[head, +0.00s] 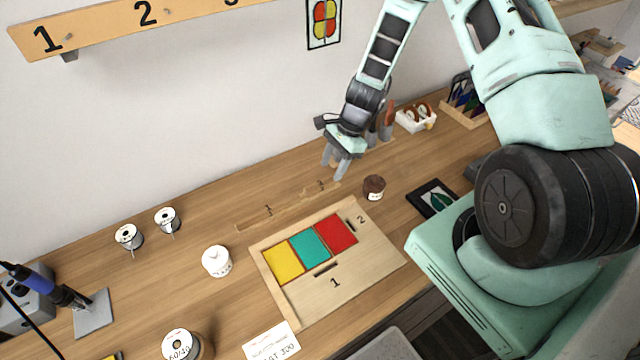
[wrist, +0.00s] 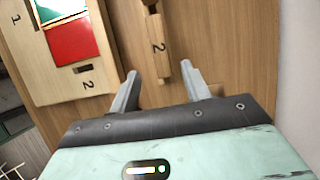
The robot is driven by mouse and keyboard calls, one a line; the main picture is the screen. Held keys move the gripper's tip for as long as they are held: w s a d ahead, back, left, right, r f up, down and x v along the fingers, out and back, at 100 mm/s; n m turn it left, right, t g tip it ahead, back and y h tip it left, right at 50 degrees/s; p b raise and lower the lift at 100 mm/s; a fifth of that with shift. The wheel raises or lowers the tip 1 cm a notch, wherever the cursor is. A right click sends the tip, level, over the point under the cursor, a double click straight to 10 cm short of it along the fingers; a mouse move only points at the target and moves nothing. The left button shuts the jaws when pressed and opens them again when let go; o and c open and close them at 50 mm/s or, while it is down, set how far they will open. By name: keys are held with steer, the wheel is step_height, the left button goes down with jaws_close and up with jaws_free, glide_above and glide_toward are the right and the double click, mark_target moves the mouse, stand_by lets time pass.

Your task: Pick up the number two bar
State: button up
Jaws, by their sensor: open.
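The number two bar (wrist: 158,47) is a narrow light-wood strip marked 2, lying on the wooden bench. In the head view it is the right-hand part of a thin wooden strip (head: 320,187), near the wall. My gripper (head: 334,171) is open and empty above the bar's right end. In the wrist view my gripper (wrist: 160,70) has one finger on each side of the bar's near end, with gaps on both sides. I cannot tell how far the fingertips are above the bench.
A wooden board (head: 365,265) with yellow, teal and red panels and slots marked 1 and 2 lies in front. A small brown jar (head: 373,187) stands right of the bar. A white pot (head: 217,261) and spools stand left. A white tray (head: 416,119) is behind.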

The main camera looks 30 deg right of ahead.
mark_target(326, 180)
steer(key=shift+p+x, duration=1.15)
steer(key=shift+x, duration=1.2)
steer(key=shift+w, duration=0.15)
jaws_close()
